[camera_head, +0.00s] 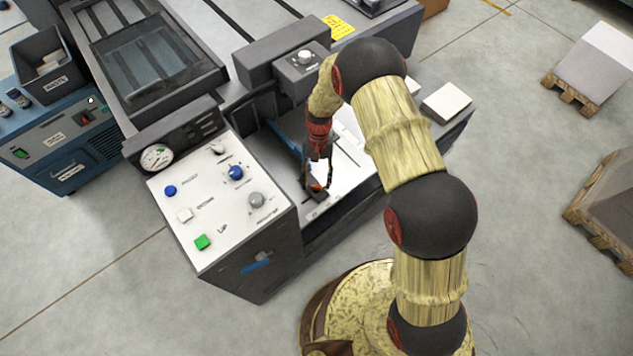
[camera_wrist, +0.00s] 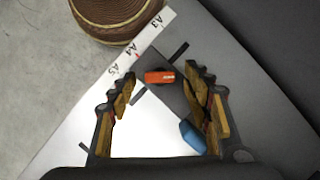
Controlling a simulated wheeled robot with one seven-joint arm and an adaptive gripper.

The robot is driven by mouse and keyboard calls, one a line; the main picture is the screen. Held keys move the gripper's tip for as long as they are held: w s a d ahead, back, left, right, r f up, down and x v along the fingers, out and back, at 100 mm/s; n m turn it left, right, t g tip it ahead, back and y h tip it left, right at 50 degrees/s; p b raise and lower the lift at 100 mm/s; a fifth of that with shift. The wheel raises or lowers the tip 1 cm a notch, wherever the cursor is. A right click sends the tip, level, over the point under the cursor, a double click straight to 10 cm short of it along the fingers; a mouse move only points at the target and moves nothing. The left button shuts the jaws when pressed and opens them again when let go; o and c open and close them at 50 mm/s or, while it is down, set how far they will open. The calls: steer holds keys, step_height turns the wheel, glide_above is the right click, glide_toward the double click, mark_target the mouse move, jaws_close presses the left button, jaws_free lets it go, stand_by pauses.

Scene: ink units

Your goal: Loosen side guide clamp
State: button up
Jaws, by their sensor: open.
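The side guide (camera_wrist: 178,98) is a dark bar on the white feed surface in the wrist view. A small orange-red clamp lever (camera_wrist: 160,77) sits at its far end, and a blue part (camera_wrist: 192,137) lies nearer, beside the right finger. My gripper (camera_wrist: 161,82) is open, its fingers left and right of the orange lever, with nothing held. In the head view my gripper (camera_head: 318,183) points down over the feed surface, at the dark guide block (camera_head: 317,195). The fingers partly hide the clamp there; I cannot tell whether they touch it.
A strip marked A3, A4, A5 (camera_wrist: 125,62) runs along the feed edge. A control panel (camera_head: 215,205) with knobs and a green button stands left of my gripper. A box with a dial (camera_head: 303,60) stands behind. Pallets (camera_head: 570,92) are far right.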

steer(key=v, duration=1.1)
steer(key=s+d+r+t, duration=0.3)
steer(key=s+r, duration=0.5)
steer(key=r, duration=0.4)
steer(key=s+d+r+n+t, duration=0.1)
steer(key=s+d+r+t, duration=0.2)
steer(key=r, duration=0.9)
steer(key=s+d+r+n+t, duration=0.1)
steer(key=s+d+r+t, duration=0.3)
steer(key=s+d+r, duration=0.4)
steer(key=s+r, duration=0.4)
steer(key=s, duration=0.2)
steer(key=shift+r+h, duration=0.15)
steer(key=shift+h, duration=0.25)
